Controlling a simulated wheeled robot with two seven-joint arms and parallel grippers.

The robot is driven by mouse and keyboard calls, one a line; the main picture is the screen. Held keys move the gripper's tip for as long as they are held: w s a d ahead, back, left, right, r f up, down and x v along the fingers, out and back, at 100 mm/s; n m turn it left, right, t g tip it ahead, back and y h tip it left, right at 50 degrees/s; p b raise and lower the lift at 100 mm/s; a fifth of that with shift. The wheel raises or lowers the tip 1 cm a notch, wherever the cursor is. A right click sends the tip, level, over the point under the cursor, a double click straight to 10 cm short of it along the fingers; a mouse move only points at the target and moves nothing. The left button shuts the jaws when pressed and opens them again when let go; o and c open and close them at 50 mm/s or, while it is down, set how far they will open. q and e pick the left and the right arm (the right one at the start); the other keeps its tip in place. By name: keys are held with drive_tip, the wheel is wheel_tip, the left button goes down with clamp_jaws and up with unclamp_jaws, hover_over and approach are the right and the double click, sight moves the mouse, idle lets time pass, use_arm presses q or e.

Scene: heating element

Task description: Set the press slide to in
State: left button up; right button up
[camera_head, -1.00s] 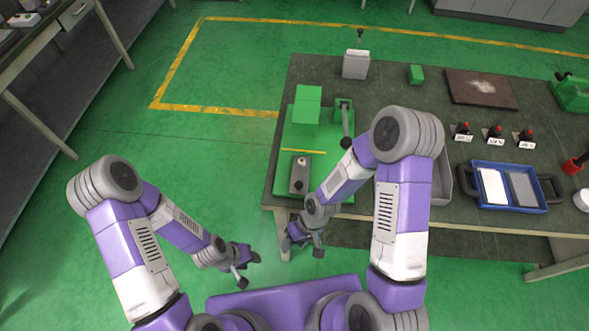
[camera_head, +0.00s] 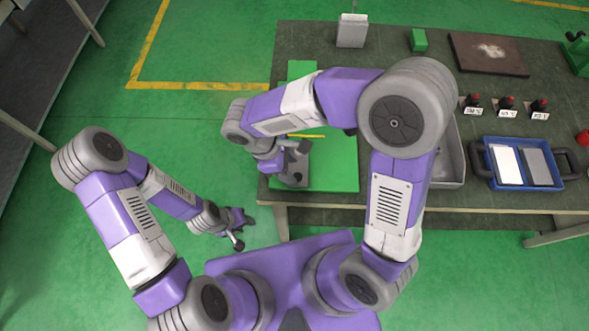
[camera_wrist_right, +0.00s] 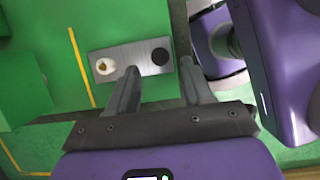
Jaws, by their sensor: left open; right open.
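The press slide is a flat grey metal plate (camera_wrist_right: 125,62) with a black round knob (camera_wrist_right: 160,56) at one end and a small pale round part (camera_wrist_right: 105,66) at the other. It lies on the green press base (camera_head: 338,165), beside a yellow line. In the head view my right arm and gripper cover most of it. My right gripper (camera_wrist_right: 158,82) is open above the slide's knob end, with the knob between and just beyond its fingertips. I cannot tell whether it touches. My left gripper (camera_head: 238,229) is open and empty off the table's left front corner.
The green press body (camera_head: 301,69) rises behind the slide, partly hidden by my right arm. A grey tray (camera_head: 450,160), a blue tray (camera_head: 517,187) and several red-topped items stand to the right. The floor left of the table is clear.

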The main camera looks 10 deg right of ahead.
sight(298, 176)
drive_tip(key=shift+b+x, duration=0.45)
drive_tip(key=shift+x, duration=1.85)
drive_tip(key=shift+c, duration=0.5)
clamp_jaws()
